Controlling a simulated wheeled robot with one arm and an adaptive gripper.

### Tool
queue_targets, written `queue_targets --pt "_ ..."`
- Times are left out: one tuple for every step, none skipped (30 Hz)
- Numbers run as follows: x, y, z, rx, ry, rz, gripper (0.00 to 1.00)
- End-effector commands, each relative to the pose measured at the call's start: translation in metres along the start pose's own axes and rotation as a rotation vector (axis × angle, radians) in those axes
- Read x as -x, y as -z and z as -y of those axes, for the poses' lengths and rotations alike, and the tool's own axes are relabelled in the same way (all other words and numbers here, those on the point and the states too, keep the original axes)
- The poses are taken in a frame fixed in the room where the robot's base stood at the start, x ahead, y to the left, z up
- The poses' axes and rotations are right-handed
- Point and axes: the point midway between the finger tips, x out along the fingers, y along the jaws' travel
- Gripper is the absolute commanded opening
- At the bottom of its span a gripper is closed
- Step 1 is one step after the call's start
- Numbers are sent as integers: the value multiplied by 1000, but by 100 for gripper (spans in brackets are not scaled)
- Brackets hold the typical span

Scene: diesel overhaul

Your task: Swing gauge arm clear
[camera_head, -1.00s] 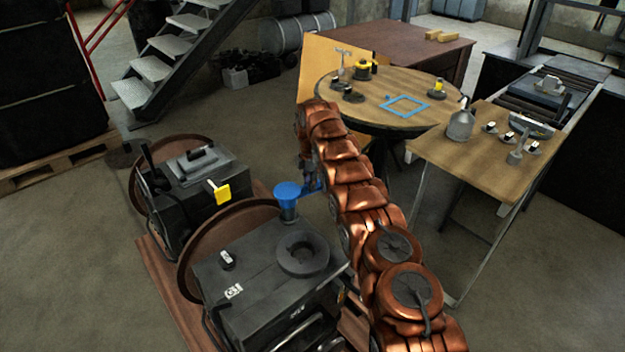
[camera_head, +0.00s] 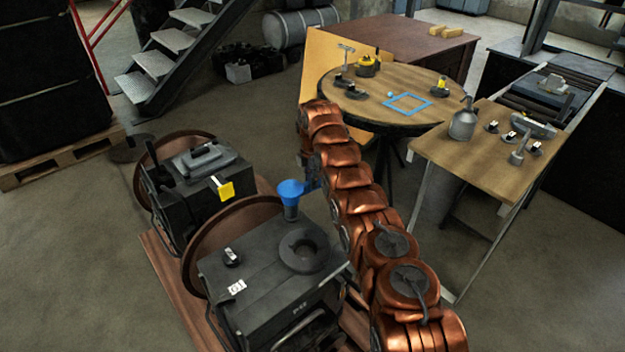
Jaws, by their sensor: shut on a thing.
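My copper-coloured arm reaches from the lower right up and over toward the front engine block. My gripper (camera_head: 307,172) hangs at its far end, small and partly hidden by my own arm links. It is shut on a blue funnel-shaped piece (camera_head: 290,187), seemingly by its blue side handle. The piece has a grey lower end and shows just behind the dark front engine block (camera_head: 265,285); I cannot tell if it touches the block. No part is clearly recognisable as a gauge arm.
A round table (camera_head: 360,108) with small parts and a blue square outline stands behind my arm. A workbench (camera_head: 450,165) with a grey can (camera_head: 464,121) stands at right. Floor at left is open.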

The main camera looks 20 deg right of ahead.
Motion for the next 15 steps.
queue_targets --pt "0 0 0 0 0 0 0" --pt "0 0 0 0 0 0 21" --pt "0 0 0 0 0 0 26" --pt "0 0 0 0 0 0 29" --pt "0 0 0 -1 0 0 32" --pt "0 0 0 -1 0 0 36" --pt "0 0 0 -1 0 0 39" --pt "0 0 0 -1 0 0 42" --pt "0 0 0 -1 0 0 46" --pt "0 0 0 -1 0 0 46" --pt "0 0 0 -1 0 0 46" --pt "0 0 0 -1 0 0 46" --pt "0 0 0 -1 0 0 46" --pt "0 0 0 -1 0 0 46" --pt "0 0 0 -1 0 0 46"
